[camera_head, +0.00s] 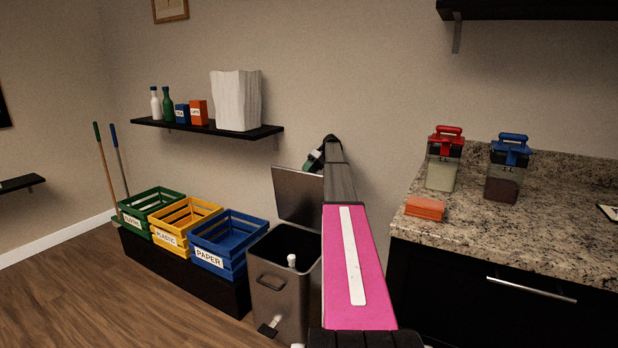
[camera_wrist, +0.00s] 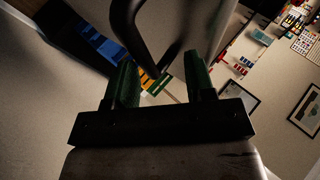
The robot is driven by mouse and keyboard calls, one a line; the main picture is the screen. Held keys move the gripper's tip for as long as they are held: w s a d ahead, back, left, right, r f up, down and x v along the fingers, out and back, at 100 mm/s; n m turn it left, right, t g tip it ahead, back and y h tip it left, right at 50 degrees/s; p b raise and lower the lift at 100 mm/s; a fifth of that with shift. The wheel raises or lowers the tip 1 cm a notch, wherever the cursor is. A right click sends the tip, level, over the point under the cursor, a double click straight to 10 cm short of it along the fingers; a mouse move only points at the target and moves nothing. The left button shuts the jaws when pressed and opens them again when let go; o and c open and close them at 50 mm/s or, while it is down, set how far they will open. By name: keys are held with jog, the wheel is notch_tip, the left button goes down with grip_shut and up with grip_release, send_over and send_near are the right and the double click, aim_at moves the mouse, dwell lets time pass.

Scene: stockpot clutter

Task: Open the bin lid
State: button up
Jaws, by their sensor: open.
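The dark metal bin (camera_head: 270,295) stands on the floor between the crates and the counter. Its lid (camera_head: 298,195) is raised, standing nearly upright at the bin's back, so the mouth is uncovered. A white bottle-like top (camera_head: 292,260) shows inside. My gripper (camera_head: 314,161) is beside the lid's upper right edge; my arm hides the bin's right side. In the wrist view my gripper (camera_wrist: 160,78) has its green fingers apart. A dark curved bar, apparently a handle (camera_wrist: 125,22), reaches down to between or just beyond the fingertips; I cannot tell whether they touch.
Green (camera_head: 150,208), yellow (camera_head: 184,222) and blue (camera_head: 230,243) crates stand on a low black bench left of the bin. A wall shelf (camera_head: 205,128) hangs above. The granite counter (camera_head: 465,225) is close on the right. Floor at front left is clear.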

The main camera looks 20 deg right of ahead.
jog(key=s+a+r, duration=0.2)
jog(key=a+r, duration=0.5)
jog(key=a, duration=0.4)
jog(key=shift+a+r, duration=0.25)
jog(key=shift+r, duration=0.15)
jog(key=shift+s, duration=0.1)
jog(key=shift+s+f, duration=0.1)
jog(key=shift+s, duration=0.1)
grip_shut()
jog(key=t+h, duration=0.7)
jog(key=h, duration=0.4)
send_near(302, 173)
jog(key=f, duration=0.1)
jog(key=shift+n, duration=0.4)
jog(key=x, duration=1)
jog(key=shift+w+d+f, duration=0.1)
jog(key=shift+w, duration=0.25)
